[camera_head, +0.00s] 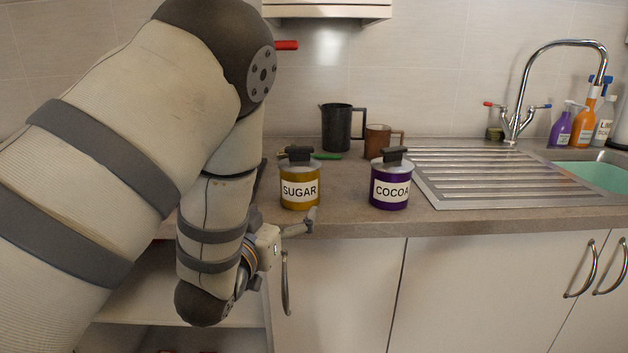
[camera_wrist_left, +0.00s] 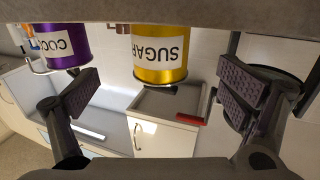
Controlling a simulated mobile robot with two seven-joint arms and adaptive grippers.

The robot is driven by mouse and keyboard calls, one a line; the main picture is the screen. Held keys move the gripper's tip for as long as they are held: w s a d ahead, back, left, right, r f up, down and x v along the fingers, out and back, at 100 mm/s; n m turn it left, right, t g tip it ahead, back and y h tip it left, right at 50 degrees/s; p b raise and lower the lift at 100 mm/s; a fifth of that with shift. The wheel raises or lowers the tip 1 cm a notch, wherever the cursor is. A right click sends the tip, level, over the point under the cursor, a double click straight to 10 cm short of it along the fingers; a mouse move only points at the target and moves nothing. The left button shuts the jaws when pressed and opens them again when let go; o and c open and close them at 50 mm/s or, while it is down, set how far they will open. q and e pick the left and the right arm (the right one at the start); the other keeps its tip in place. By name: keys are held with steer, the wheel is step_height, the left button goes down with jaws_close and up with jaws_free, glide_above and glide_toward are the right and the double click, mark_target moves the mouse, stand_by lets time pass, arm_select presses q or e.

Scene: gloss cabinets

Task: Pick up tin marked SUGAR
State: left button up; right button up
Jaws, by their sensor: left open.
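The yellow-gold tin marked SUGAR (camera_head: 300,188) stands upright on the worktop near its front edge, with a dark-handled lid. In the left wrist view the SUGAR tin (camera_wrist_left: 159,52) appears upside down, ahead of the space between the fingers. My left gripper (camera_head: 302,224) is at the worktop's front edge, just in front of and below the tin. In the wrist view its two padded fingers (camera_wrist_left: 158,95) are spread wide with nothing between them. Part of the gripper is hidden by my arm in the head view. My right gripper is not in view.
A purple tin marked COCOA (camera_head: 390,188) stands to the right of SUGAR, with a gap between. A dark jug (camera_head: 342,128) and a brown mug (camera_head: 378,141) are behind. A ribbed metal drainer (camera_head: 490,175) lies right. A cabinet handle (camera_head: 285,283) is below the gripper.

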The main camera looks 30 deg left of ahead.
mark_target(300, 183)
arm_select(q)
steer(key=b+x, duration=0.1)
steer(key=x, duration=1)
steer(key=shift+r, duration=0.15)
steer(key=c, duration=2)
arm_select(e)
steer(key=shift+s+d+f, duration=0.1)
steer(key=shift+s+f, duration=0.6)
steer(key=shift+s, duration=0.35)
